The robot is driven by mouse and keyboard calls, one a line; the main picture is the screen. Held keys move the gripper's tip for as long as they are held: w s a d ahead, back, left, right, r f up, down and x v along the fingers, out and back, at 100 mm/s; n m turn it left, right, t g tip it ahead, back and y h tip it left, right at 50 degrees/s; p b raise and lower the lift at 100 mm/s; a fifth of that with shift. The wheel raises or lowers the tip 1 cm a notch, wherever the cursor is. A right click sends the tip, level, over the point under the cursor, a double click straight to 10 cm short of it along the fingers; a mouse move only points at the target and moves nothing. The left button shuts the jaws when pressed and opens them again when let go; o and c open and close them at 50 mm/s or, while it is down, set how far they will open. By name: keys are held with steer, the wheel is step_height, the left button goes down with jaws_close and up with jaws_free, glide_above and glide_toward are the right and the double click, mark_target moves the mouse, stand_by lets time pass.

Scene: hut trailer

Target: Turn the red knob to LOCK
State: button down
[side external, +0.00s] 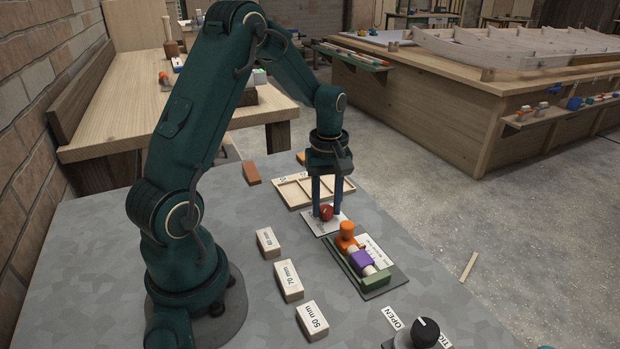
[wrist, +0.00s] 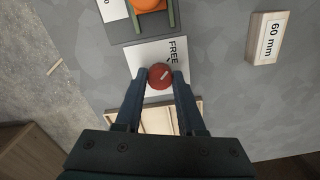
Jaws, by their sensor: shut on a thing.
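The red knob (side external: 326,212) sits on a white plate (side external: 317,228) on the grey table. In the wrist view the red knob (wrist: 160,76) is round with a pale pointer mark, which slants toward the upper right, near the word FREE on the plate (wrist: 140,58). The word LOCK is not visible; part of the plate is hidden by my fingers. My gripper (side external: 326,208) points down over the plate, with its blue fingers on both sides of the knob. In the wrist view my gripper (wrist: 160,78) is shut on the knob.
A dark tray (side external: 384,284) with orange, purple and green parts lies close in front of the plate. A divided wooden tray (side external: 290,196) is just behind. Several labelled blocks, including a 70 mm block (side external: 288,281), stand to the left. A black dial (side external: 426,332) is at the front.

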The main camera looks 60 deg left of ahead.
steer(key=m, duration=0.4)
steer(key=shift+m, duration=0.4)
steer(key=m, duration=0.4)
steer(key=shift+a, duration=0.1)
steer(key=m, duration=0.4)
steer(key=shift+m, duration=2.4)
steer(key=c, duration=0.5)
jaws_free()
